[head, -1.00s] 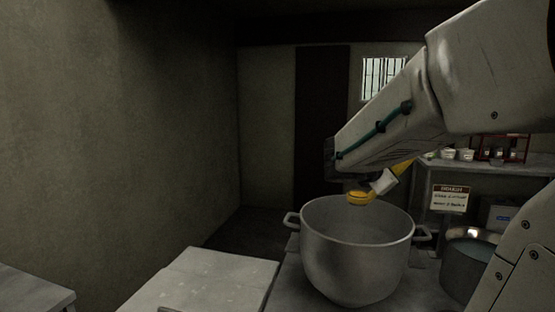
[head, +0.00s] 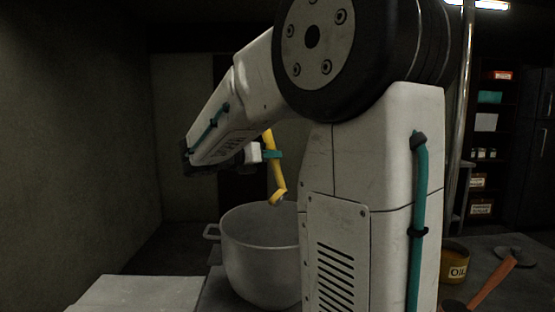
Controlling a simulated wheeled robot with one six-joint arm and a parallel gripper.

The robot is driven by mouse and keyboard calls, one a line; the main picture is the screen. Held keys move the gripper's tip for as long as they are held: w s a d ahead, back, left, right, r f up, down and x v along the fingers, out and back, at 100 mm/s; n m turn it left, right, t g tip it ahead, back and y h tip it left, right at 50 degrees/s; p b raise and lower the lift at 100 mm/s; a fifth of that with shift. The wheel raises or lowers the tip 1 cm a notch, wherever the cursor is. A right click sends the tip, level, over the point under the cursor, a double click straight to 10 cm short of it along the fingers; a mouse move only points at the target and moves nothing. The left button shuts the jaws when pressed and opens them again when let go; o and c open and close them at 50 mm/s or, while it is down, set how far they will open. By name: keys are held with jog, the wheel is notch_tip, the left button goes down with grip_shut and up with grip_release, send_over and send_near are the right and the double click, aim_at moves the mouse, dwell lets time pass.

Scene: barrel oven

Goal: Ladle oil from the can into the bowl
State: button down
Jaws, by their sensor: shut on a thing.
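My gripper (head: 270,154) is shut on the yellow handle of a ladle (head: 271,172) above a large grey metal pot. The ladle hangs steeply, with its small yellow cup (head: 279,197) low, just above the pot's far rim. I cannot tell whether the cup holds oil. The pot (head: 258,262), the only bowl-like vessel in view, stands upright; its right side is hidden by my arm and its inside is mostly unseen. The oil can (head: 457,268), yellow with an OIL label, stands at the right, partly hidden behind my arm.
A tool with an orange-red handle (head: 494,281) lies in front of the can, near a dark metal piece (head: 515,254). A pale slab (head: 142,293) is at the lower left. Shelves with boxes (head: 487,122) stand at the back right. My arm blocks the middle.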

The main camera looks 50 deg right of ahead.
jog(key=w+a+f+n+h, duration=0.1)
jog(key=w+f+n+h, duration=0.2)
jog(key=w+f+n, duration=0.3)
jog(key=shift+w+a+n, duration=0.3)
jog(key=shift+w+n, duration=0.85)
jog(key=shift+n, duration=0.85)
jog(key=shift+f, duration=0.1)
